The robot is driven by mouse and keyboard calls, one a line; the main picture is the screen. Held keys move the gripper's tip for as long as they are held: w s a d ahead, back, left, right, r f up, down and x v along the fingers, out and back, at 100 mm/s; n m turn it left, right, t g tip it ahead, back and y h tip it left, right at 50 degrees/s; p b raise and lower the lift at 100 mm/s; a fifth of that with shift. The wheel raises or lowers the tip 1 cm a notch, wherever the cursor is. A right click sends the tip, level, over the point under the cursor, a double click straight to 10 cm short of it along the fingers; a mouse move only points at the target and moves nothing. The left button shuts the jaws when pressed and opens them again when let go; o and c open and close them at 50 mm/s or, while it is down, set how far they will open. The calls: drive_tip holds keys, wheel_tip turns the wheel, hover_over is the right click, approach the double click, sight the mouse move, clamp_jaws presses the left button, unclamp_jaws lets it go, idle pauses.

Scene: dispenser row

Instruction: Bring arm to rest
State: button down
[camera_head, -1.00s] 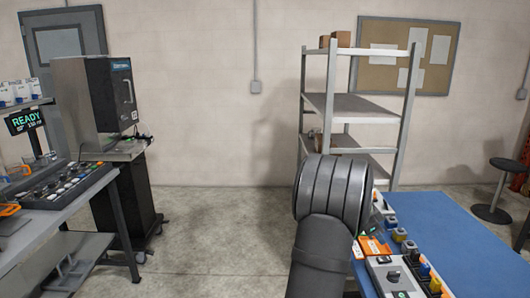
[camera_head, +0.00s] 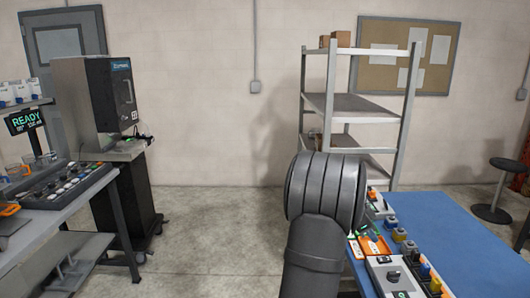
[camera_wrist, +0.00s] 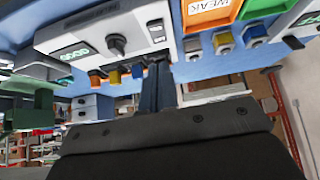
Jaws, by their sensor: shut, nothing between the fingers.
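My gripper (camera_wrist: 158,80) shows in the wrist view as two dark fingers, shut together with nothing between them. In that view it is in front of a white unit with a black knob (camera_wrist: 116,44) and a row of coloured nozzle-like parts; I cannot tell the gap. An orange tray labelled WEAK (camera_wrist: 208,9) is at the upper right of that view. In the head view my grey arm stands in the lower middle and hides the gripper. The knob unit (camera_head: 394,274) and an orange tray (camera_head: 372,247) show just right of my arm.
The blue bench top (camera_head: 450,245) is mostly bare on its right side. A metal shelf (camera_head: 355,106) stands behind. At left are a black machine (camera_head: 92,98), a button panel (camera_head: 62,188) and a READY display (camera_head: 25,121). The floor (camera_head: 215,230) between is clear.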

drive_tip(key=x, duration=0.3)
drive_tip(key=shift+d+f, duration=0.15)
drive_tip(key=shift+d, duration=0.2)
drive_tip(key=shift+d+r, duration=0.3)
drive_tip(key=shift+d, duration=0.3)
drive_tip(key=v, duration=1)
drive_tip(key=s+d+r+n+t+y, duration=0.1)
drive_tip(key=r+n, duration=0.3)
drive_tip(key=n, duration=0.5)
drive_tip(key=s+d+r+n+t+y, duration=0.1)
drive_tip(key=s+r+n+y, duration=0.3)
drive_tip(key=n, duration=0.5)
drive_tip(key=shift+d+r, duration=0.5)
drive_tip(key=shift+d, duration=0.1)
